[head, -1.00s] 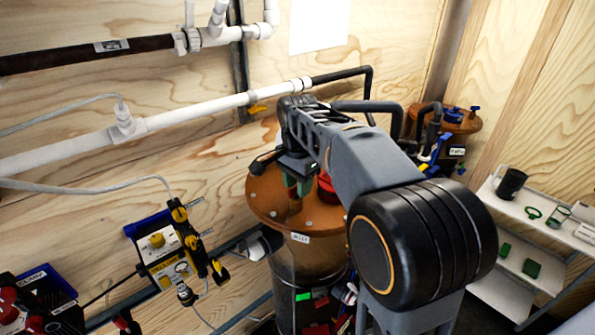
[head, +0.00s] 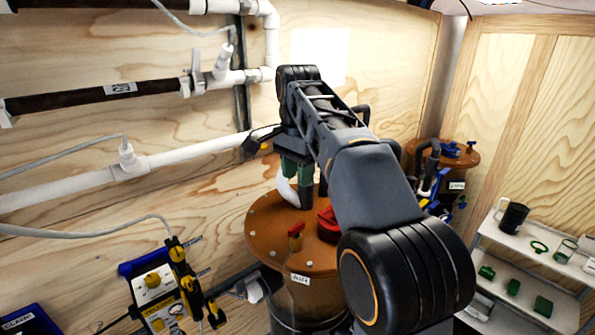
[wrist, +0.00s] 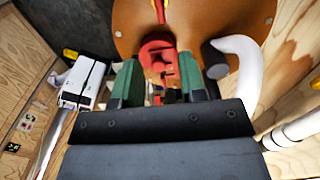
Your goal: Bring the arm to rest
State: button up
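My arm reaches forward over the near filter's orange lid (head: 265,222). My gripper (head: 297,178), with green fingers, points down above that lid and looks clear of it. In the wrist view the two green fingers of my gripper (wrist: 160,80) stand apart. A red fitting (wrist: 157,52) on the lid shows beyond the gap between them, and I see nothing held. In the head view a small red-and-orange handle (head: 295,236) stands on the lid below the fingers, and a red knob (head: 329,224) sits to its right, partly behind my arm.
White pipes (head: 190,157) run along the plywood wall at left. A yellow-and-black instrument (head: 158,290) hangs at lower left. A second orange-lidded filter (head: 462,156) stands at back right. Shelves (head: 510,262) with a black mug (head: 513,217) and green parts are at right.

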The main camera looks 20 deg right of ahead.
dwell(0.4)
jog(key=s+f+n+t+b, duration=0.2)
jog(key=s+f+n, duration=0.4)
jog(key=f, duration=0.5)
jog(key=s+f+n+t+b, duration=0.2)
jog(key=s+f+n, duration=0.4)
jog(key=s+f, duration=0.3)
notch_tip(320, 180, down, 3)
jog(key=shift+s+t, duration=0.4)
